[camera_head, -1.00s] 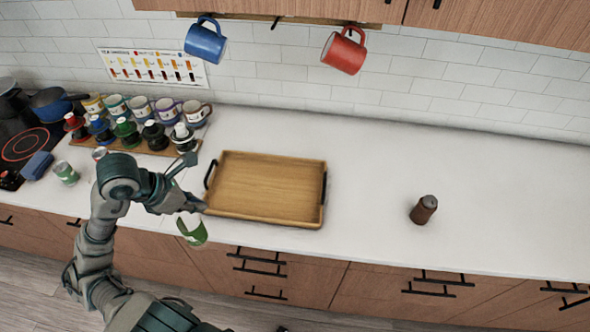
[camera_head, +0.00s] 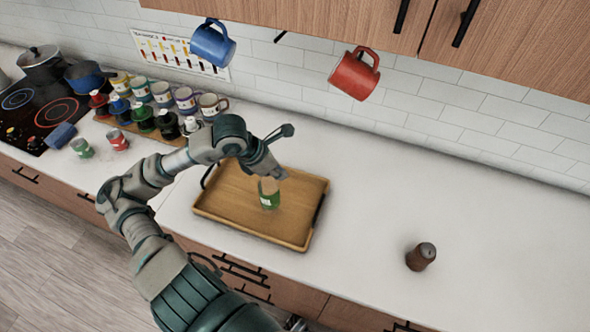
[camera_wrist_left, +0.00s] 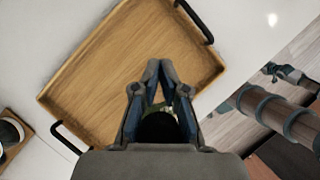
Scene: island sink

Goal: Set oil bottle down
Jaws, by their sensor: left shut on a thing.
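The oil bottle (camera_head: 269,195), with a green label, is upright or nearly so in my left gripper (camera_head: 272,172). The gripper is shut on its upper part, over the wooden tray (camera_head: 235,225). I cannot tell whether the bottle's base touches the tray floor. In the left wrist view the fingers of my left gripper (camera_wrist_left: 159,72) close around the dark round top of the bottle (camera_wrist_left: 158,127); the rest of it is mostly hidden. The tray (camera_wrist_left: 95,65) is otherwise empty. What looks like my right gripper (camera_wrist_left: 287,73) is small at the right of the wrist view; its jaw state is unclear.
A brown shaker (camera_head: 421,257) stands right of the tray on the clear white counter. Several bottles and mugs (camera_head: 160,92) stand at left, with two small cans (camera_head: 82,147) in front. A blue mug (camera_head: 212,44) and a red mug (camera_head: 355,73) hang above.

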